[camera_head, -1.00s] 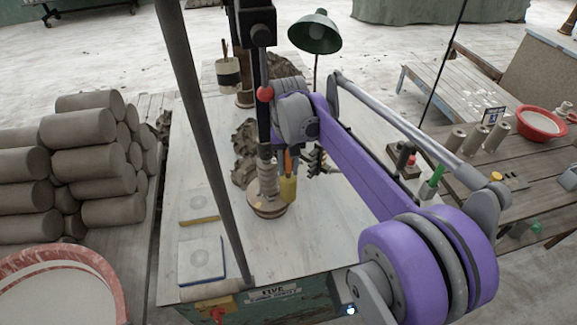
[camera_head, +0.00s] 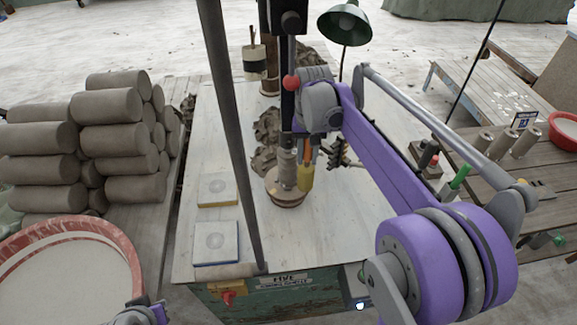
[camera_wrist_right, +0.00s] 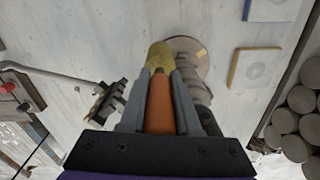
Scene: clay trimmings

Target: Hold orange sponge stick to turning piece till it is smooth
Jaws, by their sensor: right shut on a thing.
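The turning piece (camera_head: 287,168) is a ringed, grey-brown upright clay form on a round wheel head (camera_head: 286,199). My right gripper (camera_head: 308,139) is shut on the orange handle of the sponge stick (camera_head: 306,178), whose yellow sponge end points down. The sponge is at the right side of the piece, low down; I cannot tell whether they touch. In the right wrist view the orange stick (camera_wrist_right: 159,108) is between the fingers, with the piece (camera_wrist_right: 196,84) close beside it. Only a purple and grey bit of my left arm shows at the bottom left; its fingers are not visible.
A dark post with a red ball (camera_head: 291,82) rises behind the piece. Clay lumps (camera_head: 266,128) lie behind it, and a dark toothed tool (camera_wrist_right: 110,101) is nearby. Two square tiles (camera_head: 216,240) lie front left. A grey pole (camera_head: 228,120) crosses the table's left side.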

